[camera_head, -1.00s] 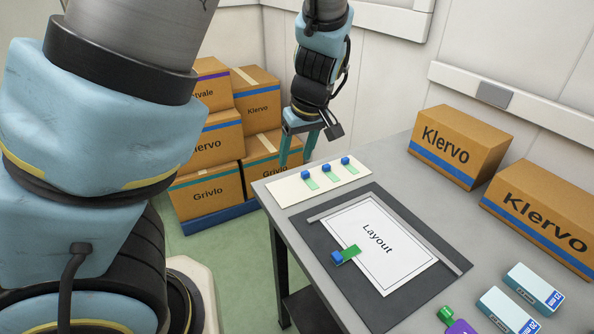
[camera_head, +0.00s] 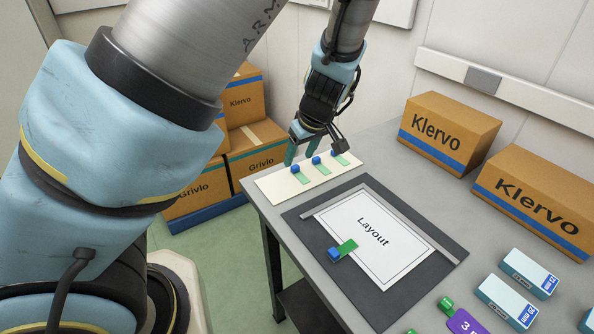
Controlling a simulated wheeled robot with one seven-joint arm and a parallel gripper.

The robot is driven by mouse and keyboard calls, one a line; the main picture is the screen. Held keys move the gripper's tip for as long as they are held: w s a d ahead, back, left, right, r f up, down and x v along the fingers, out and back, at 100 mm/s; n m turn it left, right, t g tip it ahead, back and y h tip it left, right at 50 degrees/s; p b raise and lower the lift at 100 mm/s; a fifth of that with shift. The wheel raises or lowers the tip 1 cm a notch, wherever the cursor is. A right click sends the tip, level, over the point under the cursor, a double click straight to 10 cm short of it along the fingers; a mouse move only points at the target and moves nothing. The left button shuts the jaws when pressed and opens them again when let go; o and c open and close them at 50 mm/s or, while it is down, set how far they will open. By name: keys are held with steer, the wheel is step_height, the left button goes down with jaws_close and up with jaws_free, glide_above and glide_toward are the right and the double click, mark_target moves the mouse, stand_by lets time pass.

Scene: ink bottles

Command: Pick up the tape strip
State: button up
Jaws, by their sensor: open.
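Three green tape strips with blue tabs lie side by side on a white board: a left one (camera_head: 301,177), a middle one (camera_head: 321,168) and a right one (camera_head: 341,160). The white board (camera_head: 279,188) is at the table's far left. My gripper (camera_head: 315,157) is open and empty, fingers pointing down, at the back of the white board close to the tabs. I cannot tell its exact height or whether it touches anything.
The sheet lies on a dark mat (camera_head: 318,240) with a grey bar (camera_head: 412,222) along it. Two Klervo boxes (camera_head: 448,133) (camera_head: 532,201) stand at the back right. Small white-and-blue boxes (camera_head: 530,272) and a purple item (camera_head: 463,322) are at the front right. Stacked cartons (camera_head: 258,150) stand behind the table.

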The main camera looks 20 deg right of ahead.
mark_target(296, 167)
steer(key=x, duration=0.4)
steer(key=shift+s+p, duration=0.1)
steer(key=shift+p, duration=0.25)
steer(key=shift+c, duration=0.3)
steer(key=c, duration=0.9)
